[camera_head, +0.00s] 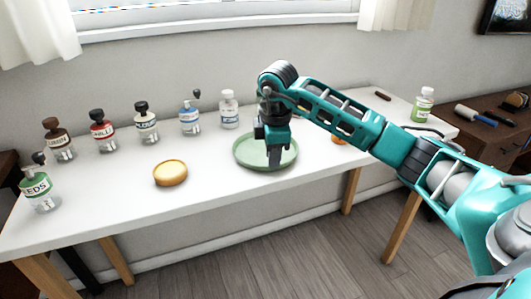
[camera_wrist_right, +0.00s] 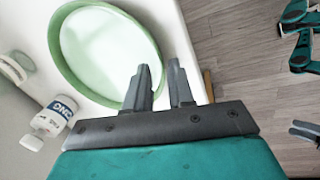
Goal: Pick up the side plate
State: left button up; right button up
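The side plate is a round, pale green plate with a raised rim (camera_head: 243,160), lying flat on the white table; in the wrist view it fills the upper left (camera_wrist_right: 88,50). My right gripper (camera_head: 275,160) points down over the plate's near right part and covers some of it. In the wrist view its two fingers (camera_wrist_right: 158,70) stand apart with nothing clearly between them. One finger overlaps the plate's side and the other lies outside the rim. I cannot tell whether they touch the rim. My left gripper does not show in the head view.
Several labelled bottles stand along the back and left of the table (camera_head: 60,225); a white one (camera_head: 229,110) is near the plate. A round yellow-brown item (camera_head: 171,173) lies left of the plate. An orange item (camera_head: 339,140) is partly behind my right arm.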

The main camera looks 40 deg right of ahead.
jog(key=f, duration=0.2)
jog(key=shift+w+d+f, duration=0.1)
jog(key=shift+w+f, duration=0.2)
jog(key=shift+f, duration=0.1)
grip_shut()
jog(key=shift+r, duration=0.1)
